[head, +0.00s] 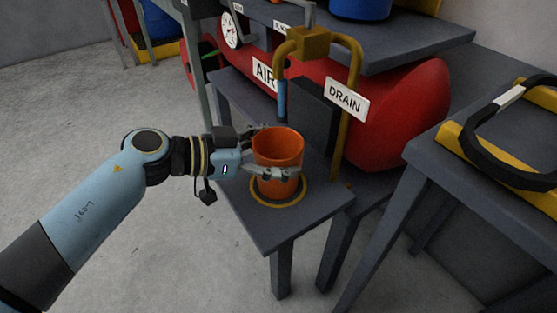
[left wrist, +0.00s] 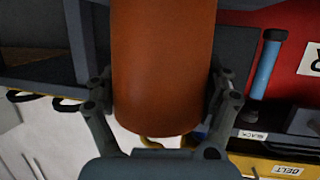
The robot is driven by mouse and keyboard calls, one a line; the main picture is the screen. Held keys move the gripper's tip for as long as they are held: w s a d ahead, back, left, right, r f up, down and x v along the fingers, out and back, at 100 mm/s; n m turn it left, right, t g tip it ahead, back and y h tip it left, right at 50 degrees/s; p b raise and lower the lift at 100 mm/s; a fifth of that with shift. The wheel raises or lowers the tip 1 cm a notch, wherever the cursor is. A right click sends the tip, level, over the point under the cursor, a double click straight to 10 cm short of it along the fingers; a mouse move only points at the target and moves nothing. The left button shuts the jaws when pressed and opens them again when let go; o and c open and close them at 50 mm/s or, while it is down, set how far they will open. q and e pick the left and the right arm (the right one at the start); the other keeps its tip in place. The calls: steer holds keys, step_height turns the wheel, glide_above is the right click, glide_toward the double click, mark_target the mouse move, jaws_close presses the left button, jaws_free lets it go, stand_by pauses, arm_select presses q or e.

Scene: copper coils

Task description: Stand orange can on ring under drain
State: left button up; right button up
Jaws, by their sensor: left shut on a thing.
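The orange can (head: 278,147) is upright and open at the top. My left gripper (head: 277,152) comes from the left and is shut around its sides; the left wrist view shows the can (left wrist: 163,70) between both fingers. The yellow ring (head: 279,205) lies on the small grey table (head: 250,227), and the can's lower end is over it in the head view. I cannot tell whether the can touches the table. The drain's blue-ended pipe (head: 282,98) hangs above and behind the can, near the DRAIN sign (head: 347,98). My right gripper is out of view.
A red AIR tank (head: 405,115) lies behind the table. A yellow post (head: 345,140) and a dark panel (head: 312,105) stand close behind the can. Open floor lies at the left.

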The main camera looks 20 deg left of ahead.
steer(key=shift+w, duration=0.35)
arm_select(q)
steer(key=o, duration=1)
steer(key=shift+o, duration=0.6)
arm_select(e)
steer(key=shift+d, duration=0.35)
